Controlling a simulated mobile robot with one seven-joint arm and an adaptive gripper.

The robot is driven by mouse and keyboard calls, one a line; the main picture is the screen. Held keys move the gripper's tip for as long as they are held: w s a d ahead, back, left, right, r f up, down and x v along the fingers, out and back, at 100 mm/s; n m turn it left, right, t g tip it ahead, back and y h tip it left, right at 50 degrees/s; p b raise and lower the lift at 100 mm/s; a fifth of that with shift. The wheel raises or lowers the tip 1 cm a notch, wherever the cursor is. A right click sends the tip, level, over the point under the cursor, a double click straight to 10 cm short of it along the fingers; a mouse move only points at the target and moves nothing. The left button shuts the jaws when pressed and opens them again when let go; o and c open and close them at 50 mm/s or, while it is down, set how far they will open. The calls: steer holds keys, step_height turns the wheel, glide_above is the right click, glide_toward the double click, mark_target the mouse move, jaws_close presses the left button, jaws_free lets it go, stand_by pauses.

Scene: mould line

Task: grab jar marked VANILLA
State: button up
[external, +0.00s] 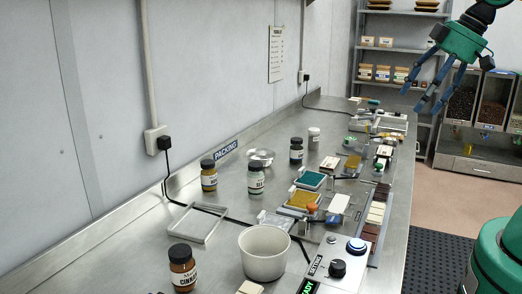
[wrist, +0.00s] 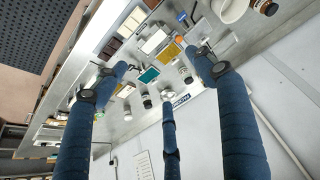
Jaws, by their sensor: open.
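No label reading VANILLA is legible in either view. Several jars stand upright on the steel counter (external: 120,262): one marked CINN... (external: 182,268) at the front, a brown dark-lidded jar (external: 208,176) near the wall, a pale dark-lidded jar (external: 256,180), another dark-lidded jar (external: 296,151) and a small white-lidded jar (external: 314,134) farther back. Their labels, apart from the front one, are too small to read. My gripper (external: 424,97) is open and empty, high at the upper right, apart from all jars. In the wrist view its spread blue fingers (wrist: 162,78) frame the distant counter.
A white tub (external: 264,254) stands near the front, beside an empty frame (external: 202,223) and a control panel (external: 325,270). Moulds and trays, including a teal one (external: 310,180), crowd the counter's right side. Shelves (external: 400,50) and bins (external: 480,112) stand behind.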

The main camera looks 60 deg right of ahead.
steer(key=w+d+r+g+p, duration=0.1)
steer(key=w+d+r+p, duration=0.15)
steer(key=w, duration=0.45)
steer(key=w+d+r+p, duration=0.1)
steer(key=w+d+r, duration=0.15)
steer(key=w, duration=0.55)
steer(key=m+g+p, duration=0.2)
steer(key=g+p, duration=0.2)
steer(key=p, duration=0.6)
glide_above(297, 139)
step_height(297, 139, down, 25)
steer(key=shift+d+f, duration=0.15)
steer(key=shift+f, duration=0.5)
steer(key=shift+f, duration=0.1)
steer(key=shift+f, duration=4.2)
steer(key=shift+f, duration=0.15)
